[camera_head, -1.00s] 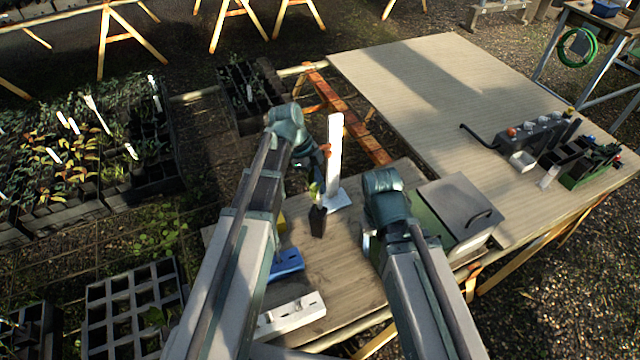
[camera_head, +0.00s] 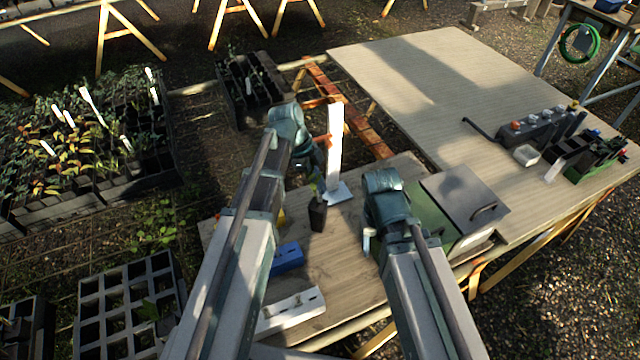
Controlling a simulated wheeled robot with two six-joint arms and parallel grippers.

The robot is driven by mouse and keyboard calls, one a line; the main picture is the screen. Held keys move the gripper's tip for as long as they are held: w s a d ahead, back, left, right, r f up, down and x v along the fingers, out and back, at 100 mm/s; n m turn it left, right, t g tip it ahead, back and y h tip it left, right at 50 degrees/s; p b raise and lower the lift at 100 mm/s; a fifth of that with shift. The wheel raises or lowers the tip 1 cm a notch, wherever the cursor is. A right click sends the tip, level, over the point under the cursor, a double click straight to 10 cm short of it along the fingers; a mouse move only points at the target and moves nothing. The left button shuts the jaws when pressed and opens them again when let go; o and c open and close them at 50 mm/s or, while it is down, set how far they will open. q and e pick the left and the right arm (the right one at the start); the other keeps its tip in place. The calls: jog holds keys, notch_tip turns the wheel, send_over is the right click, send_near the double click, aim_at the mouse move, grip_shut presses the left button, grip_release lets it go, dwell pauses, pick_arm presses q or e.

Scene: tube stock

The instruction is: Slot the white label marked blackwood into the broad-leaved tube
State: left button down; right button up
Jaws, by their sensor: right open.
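A dark tube (camera_head: 318,215) with a small green seedling stands on the near bench, at the foot of a tall white upright board (camera_head: 335,150). I cannot read any marking on it. My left gripper (camera_head: 318,160) is just above and behind the tube, mostly hidden by its own wrist; its jaws cannot be made out. My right gripper (camera_head: 369,242) points down over the near bench, right of the tube and apart from it, open and largely hidden by its arm. No label marked blackwood can be read.
A blue block (camera_head: 287,258) and a white slotted block (camera_head: 291,309) lie near the bench front. A grey lidded box (camera_head: 465,200) stands right of my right arm. The large bench (camera_head: 420,85) is mostly clear, with racks (camera_head: 575,158) at its right. Seedling trays (camera_head: 100,190) are at left.

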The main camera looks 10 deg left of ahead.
pick_arm(q)
jog(key=c, duration=1.6)
grip_release()
jog(key=shift+f, duration=0.3)
jog(key=c, duration=1)
grip_release()
jog(key=shift+r, duration=0.2)
jog(key=p+v, duration=1.2)
jog(key=v, duration=0.1)
jog(key=shift+a+r, duration=0.15)
jog(key=shift+r, duration=0.1)
